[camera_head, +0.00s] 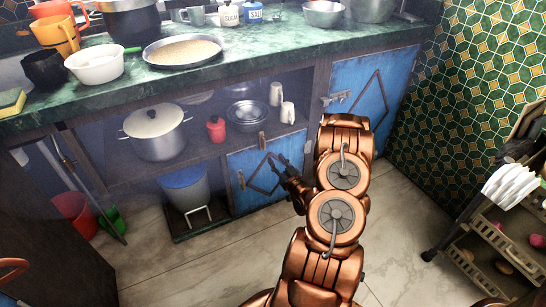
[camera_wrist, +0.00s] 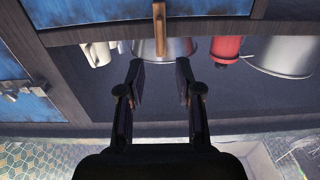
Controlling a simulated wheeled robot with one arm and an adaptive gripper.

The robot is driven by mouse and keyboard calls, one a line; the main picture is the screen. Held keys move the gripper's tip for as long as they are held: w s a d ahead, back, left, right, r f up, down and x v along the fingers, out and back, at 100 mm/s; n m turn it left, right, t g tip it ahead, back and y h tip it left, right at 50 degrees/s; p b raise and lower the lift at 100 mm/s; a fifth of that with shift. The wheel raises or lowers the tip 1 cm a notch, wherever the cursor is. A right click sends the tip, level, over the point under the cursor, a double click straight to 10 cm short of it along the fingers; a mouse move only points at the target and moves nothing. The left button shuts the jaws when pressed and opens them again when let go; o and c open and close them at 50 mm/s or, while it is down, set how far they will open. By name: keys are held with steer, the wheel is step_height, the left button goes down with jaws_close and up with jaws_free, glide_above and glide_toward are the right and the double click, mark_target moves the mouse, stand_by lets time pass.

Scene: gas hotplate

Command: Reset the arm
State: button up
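My copper-coloured arm reaches forward from the bottom of the head view, bent at its joints. My gripper (camera_head: 274,163) is dark and stands in front of the lower blue cabinet door (camera_head: 240,164), below the counter. In the wrist view my gripper (camera_wrist: 159,78) has its two fingers apart, with nothing held between them. A small wooden handle (camera_wrist: 159,28) on the door's edge shows above the fingertips there, apart from them. The wrist picture looks upside down.
The open shelf holds a lidded pot (camera_head: 155,132), a red container (camera_head: 216,129), metal bowls (camera_head: 248,114) and white cups (camera_head: 287,112). The green counter (camera_head: 290,52) is above. A rack (camera_head: 500,235) stands at right. The tiled floor (camera_head: 400,205) between is mostly clear.

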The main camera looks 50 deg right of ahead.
steer(key=shift+s+a, duration=0.15)
steer(key=shift+s, duration=0.25)
stand_by(0.3)
steer(key=w+a+r+n+g+y+p, duration=0.2)
steer(key=w+r+n+g+p, duration=0.1)
steer(key=w+r+p, duration=0.25)
steer(key=s+a+r+g+p, duration=0.2)
steer(key=a+r+g+p, duration=0.25)
steer(key=r, duration=0.55)
steer(key=s+a+r+g+p, duration=0.1)
steer(key=a+r+g+p, duration=0.2)
steer(key=a+r+p, duration=0.5)
steer(key=s+a+r+g+y+p, duration=0.2)
steer(key=s+a+r+g+p, duration=0.2)
steer(key=s+a+r, duration=0.9)
steer(key=s+a+r+n+g+y+p, duration=0.1)
steer(key=s+a+r+g+p, duration=0.3)
steer(key=s+a+r, duration=0.9)
steer(key=s+r+p, duration=0.2)
steer(key=s, duration=0.2)
steer(key=shift+s+r+y, duration=0.25)
steer(key=shift+s+y, duration=0.15)
